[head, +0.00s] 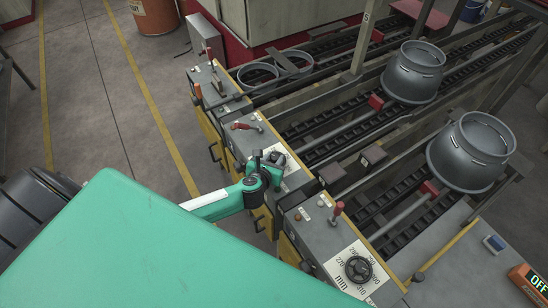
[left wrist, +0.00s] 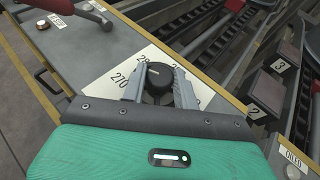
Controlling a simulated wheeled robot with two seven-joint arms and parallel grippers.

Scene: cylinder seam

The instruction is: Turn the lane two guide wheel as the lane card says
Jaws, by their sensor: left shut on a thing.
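My left gripper (head: 272,168) is at a guide wheel on the middle control console, with its jaws shut on the wheel. In the left wrist view my left gripper (left wrist: 158,90) has one finger on each side of the dark round wheel (left wrist: 158,78). Under it is a white scale plate (left wrist: 110,82) where 270 can be read; other figures are partly hidden. A second guide wheel (head: 358,269) stands free on the nearest console, on a similar white scale. I cannot make out a lane card. My right gripper is not in view.
A red-handled lever (head: 336,211) stands on the nearest console. Grey cylinders (head: 414,72) and (head: 479,151) sit over the chain lanes at the right. Number blocks 3 (left wrist: 279,67) and 2 (left wrist: 260,110) show beside the console.

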